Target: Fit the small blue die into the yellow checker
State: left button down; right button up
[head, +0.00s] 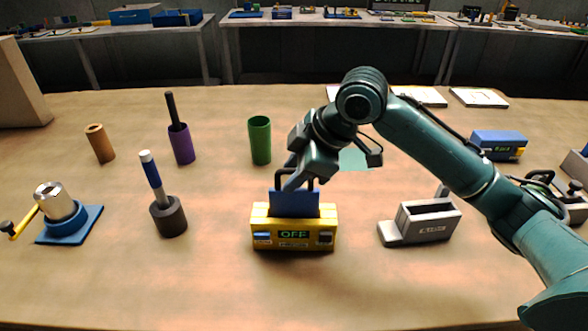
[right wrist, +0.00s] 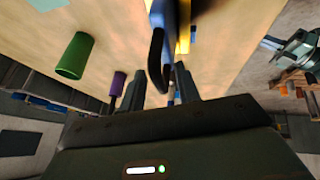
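The yellow checker (head: 259,226) stands on the table in the middle of the head view, and its display reads OFF. The blue die (head: 294,203), a flat plate with a dark loop handle, stands upright at the checker's top. Its lower edge is hidden by the checker's front wall, so I cannot tell how deep it sits. My right gripper (head: 298,180) is at the handle from above. In the right wrist view its fingers (right wrist: 158,80) stand apart on either side of the handle (right wrist: 156,58), with a gap visible. My left gripper is not in view.
A grey slotted block (head: 425,222) stands to the right and a dark holder with a blue-white tool (head: 168,217) to the left. A green cup (head: 260,141), a purple cup (head: 182,146) and a blue-based fixture (head: 70,228) stand around. The front table strip is clear.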

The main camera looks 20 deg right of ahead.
jog(key=shift+s+d+r, duration=0.1)
jog(key=shift+d+r, duration=0.05)
jog(key=shift+r, duration=0.35)
jog(key=v, duration=1.1)
jog(key=shift+s, duration=0.1)
